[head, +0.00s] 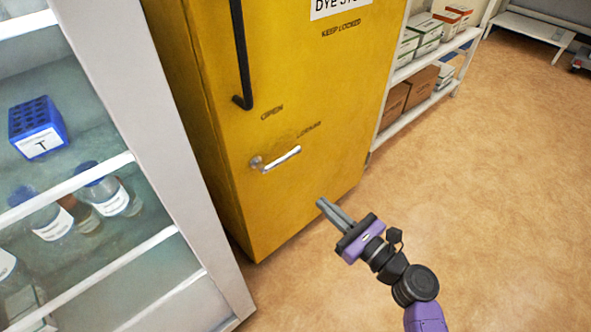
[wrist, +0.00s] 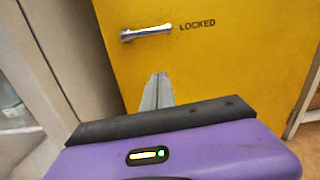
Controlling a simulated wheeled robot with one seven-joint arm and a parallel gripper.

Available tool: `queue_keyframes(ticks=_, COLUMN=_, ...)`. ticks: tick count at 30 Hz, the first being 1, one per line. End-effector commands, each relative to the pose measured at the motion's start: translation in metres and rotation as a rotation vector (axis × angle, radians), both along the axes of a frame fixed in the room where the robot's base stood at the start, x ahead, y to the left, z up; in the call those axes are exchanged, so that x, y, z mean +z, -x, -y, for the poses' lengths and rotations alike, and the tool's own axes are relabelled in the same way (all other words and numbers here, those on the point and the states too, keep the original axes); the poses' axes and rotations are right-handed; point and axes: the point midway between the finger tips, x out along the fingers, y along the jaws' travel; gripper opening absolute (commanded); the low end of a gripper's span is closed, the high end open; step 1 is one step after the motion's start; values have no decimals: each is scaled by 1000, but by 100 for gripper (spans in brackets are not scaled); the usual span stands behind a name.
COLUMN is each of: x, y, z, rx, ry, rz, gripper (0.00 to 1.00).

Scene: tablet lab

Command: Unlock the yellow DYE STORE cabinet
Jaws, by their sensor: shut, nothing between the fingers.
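The yellow DYE STORE cabinet (head: 290,215) stands closed in the middle of the head view, with a black vertical bar handle (head: 240,55) on its door. A silver lever handle (head: 277,159) sits lower on the door. It lies roughly sideways, its free end pointing right toward the word LOCKED; OPEN is printed above it. In the wrist view the lever (wrist: 147,33) points at the LOCKED label (wrist: 197,25). My gripper (head: 321,203) is shut and empty, in front of the door, below and right of the lever and apart from it. Its fingertips also show in the wrist view (wrist: 158,76).
A glass-fronted white cabinet (head: 180,150) with bottles and a blue rack (head: 36,127) stands close on the left. White shelves (head: 440,55) with boxes stand behind right. The tan floor (head: 480,190) on the right is clear.

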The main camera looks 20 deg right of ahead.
Motion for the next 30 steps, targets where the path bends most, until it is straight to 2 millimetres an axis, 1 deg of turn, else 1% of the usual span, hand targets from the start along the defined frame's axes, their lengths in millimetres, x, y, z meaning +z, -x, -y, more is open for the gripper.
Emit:
queue_keyframes(ticks=2, x=2, y=1, z=-3, rx=17, ry=-48, rz=-9, gripper=0)
queue_keyframes(ticks=5, x=2, y=2, z=-5, rx=24, ry=-75, rz=-17, gripper=0)
queue_keyframes(ticks=17, x=2, y=-1, z=-5, rx=22, ry=-78, rz=-19, gripper=0)
queue_keyframes(ticks=20, x=2, y=-8, z=-8, rx=23, ry=-77, rz=-18, gripper=0)
queue_keyframes(ticks=23, x=2, y=-21, z=-12, rx=24, ry=-76, rz=-18, gripper=0)
queue_keyframes(ticks=30, x=4, y=-66, z=-27, rx=24, ry=-76, rz=-16, gripper=0)
